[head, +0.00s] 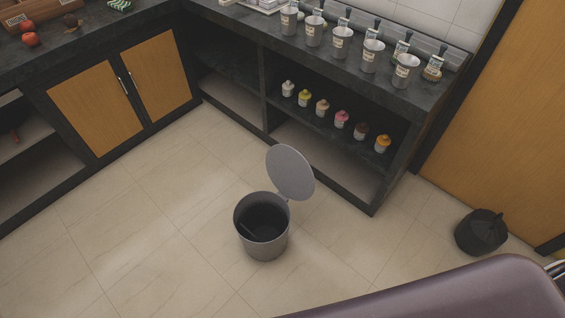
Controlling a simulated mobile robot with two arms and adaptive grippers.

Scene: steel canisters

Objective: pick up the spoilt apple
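Red apples lie on the dark counter at the far left: one apple (31,39) sits near the counter's front edge and another round red-brown fruit (70,20) sits to its right. I cannot tell at this distance whether either is spoilt. A wooden crate (15,22) with red things in it stands behind them. An open grey steel bin (264,250) stands on the floor in the middle, its round lid (290,172) tilted up. Its inside is dark and no apple shows in it. Neither of my grippers is in view.
Several steel canisters (341,43) line the right counter, with small bottles (341,119) on the shelf below. A black bag (481,232) lies on the floor near the wooden door (505,130). A purple-brown surface crosses the bottom right. The tiled floor around the bin is clear.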

